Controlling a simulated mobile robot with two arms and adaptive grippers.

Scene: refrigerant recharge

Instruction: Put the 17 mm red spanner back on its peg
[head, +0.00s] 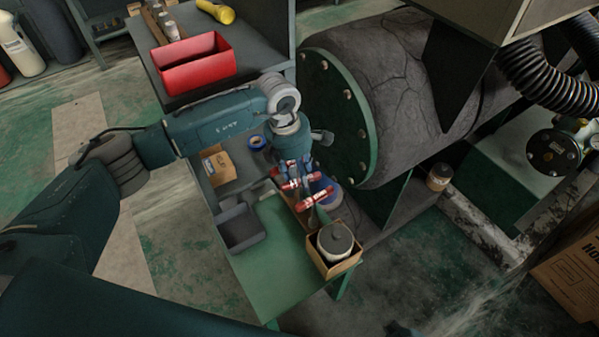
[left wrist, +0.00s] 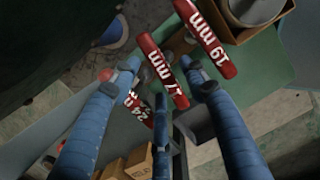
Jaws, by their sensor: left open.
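The 17 mm red spanner (left wrist: 162,71) lies between the spread fingers of my left gripper (left wrist: 155,85) in the left wrist view, its white label readable. In the head view, its red handle (head: 290,184) shows just below my left gripper (head: 298,172), over the green bench. My left gripper is open; I cannot tell whether a finger touches the spanner. The 19 mm red spanner (left wrist: 206,38) is beside it, and the 24 mm red spanner (left wrist: 139,108) is on the other side, partly hidden by a finger. The pegs are not clearly visible. My right gripper is not in view.
A cardboard box with a jar (head: 335,244) stands at the bench's near end. A grey bin (head: 238,229) sits on the left of the green bench (head: 265,285). A large flanged tank (head: 340,115) stands close on the right. A red tray (head: 195,68) sits on the upper shelf.

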